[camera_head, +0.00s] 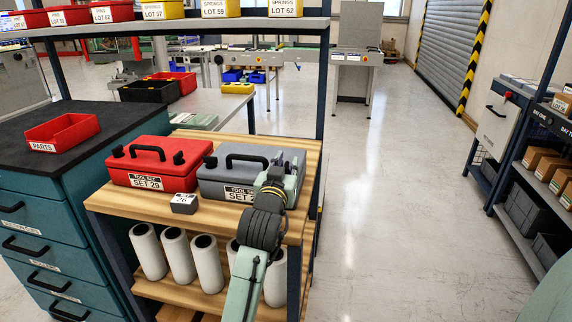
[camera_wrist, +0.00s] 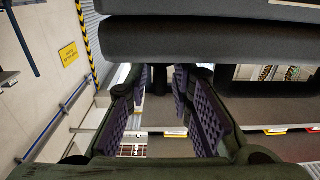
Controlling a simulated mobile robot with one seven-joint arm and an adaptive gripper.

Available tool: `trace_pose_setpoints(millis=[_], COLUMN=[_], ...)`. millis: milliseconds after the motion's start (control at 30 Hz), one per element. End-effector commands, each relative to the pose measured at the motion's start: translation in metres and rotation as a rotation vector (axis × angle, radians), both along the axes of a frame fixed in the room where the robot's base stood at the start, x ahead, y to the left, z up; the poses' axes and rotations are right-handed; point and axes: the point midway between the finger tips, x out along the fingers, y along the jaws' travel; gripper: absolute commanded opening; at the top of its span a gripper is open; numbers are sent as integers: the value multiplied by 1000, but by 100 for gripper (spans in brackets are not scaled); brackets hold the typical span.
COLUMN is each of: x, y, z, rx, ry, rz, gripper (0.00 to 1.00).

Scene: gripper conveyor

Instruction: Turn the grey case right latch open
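The grey case (camera_head: 222,180) stands closed on the wooden bench top, with a dark handle (camera_head: 247,159) on its lid and a label on its front. My gripper (camera_head: 286,163) is at the case's right front end and hides that part, including the right latch. In the wrist view the case (camera_wrist: 200,40) fills the top as a broad dark grey body with a seam. My gripper's two purple-padded fingers (camera_wrist: 160,88) stand apart just below it there. A small dark piece shows between the fingertips; I cannot tell whether it is the latch or whether they touch it.
A red case (camera_head: 158,172) stands close to the left of the grey case. A small grey block (camera_head: 184,204) with a label lies in front, on the wooden bench (camera_head: 120,203). White rolls (camera_head: 178,256) stand on the shelf below. Open floor (camera_head: 390,200) lies to the right.

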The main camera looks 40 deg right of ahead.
Motion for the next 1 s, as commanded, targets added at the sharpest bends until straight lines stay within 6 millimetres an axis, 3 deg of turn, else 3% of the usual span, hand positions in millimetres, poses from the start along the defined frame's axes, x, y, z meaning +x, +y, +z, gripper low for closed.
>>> trace_pose_setpoints(millis=[267, 733, 1000], x=[-1, -4, -7], y=[0, -3, -6], z=[0, 0, 0], rx=[-1, -1, 0], ry=[1, 2, 4], rz=[-2, 12, 138], gripper=[0, 0, 0])
